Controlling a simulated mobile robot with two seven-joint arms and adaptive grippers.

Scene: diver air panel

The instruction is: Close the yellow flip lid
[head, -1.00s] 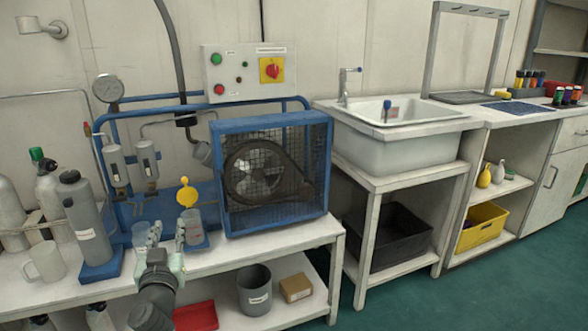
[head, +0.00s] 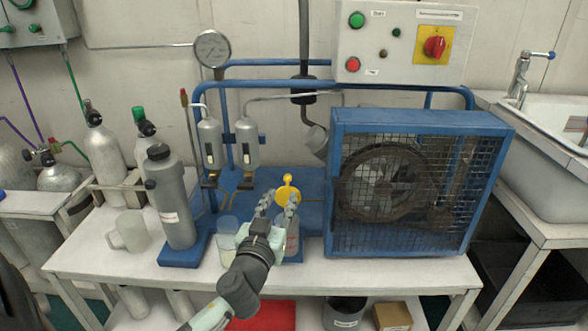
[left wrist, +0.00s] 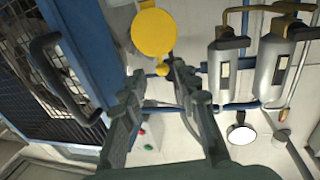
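The yellow flip lid (head: 287,188) is a round disc standing raised on edge, left of the blue caged compressor. In the left wrist view the lid (left wrist: 154,33) shows as a yellow disc with a small tab, just beyond my fingertips. My left gripper (head: 279,204) is in front of the lid and partly hides what lies below it. In the left wrist view the gripper's two fingers (left wrist: 160,78) are apart with nothing between them. I cannot tell whether a finger touches the lid. My right gripper is not in view.
The caged compressor (head: 410,190) stands right of my gripper. Clear cups (head: 229,232) and a bottle (head: 292,240) stand beside my gripper on the bench. A grey cylinder (head: 173,200) and a mug (head: 130,230) are to the left. Two filter housings (head: 247,143) hang behind.

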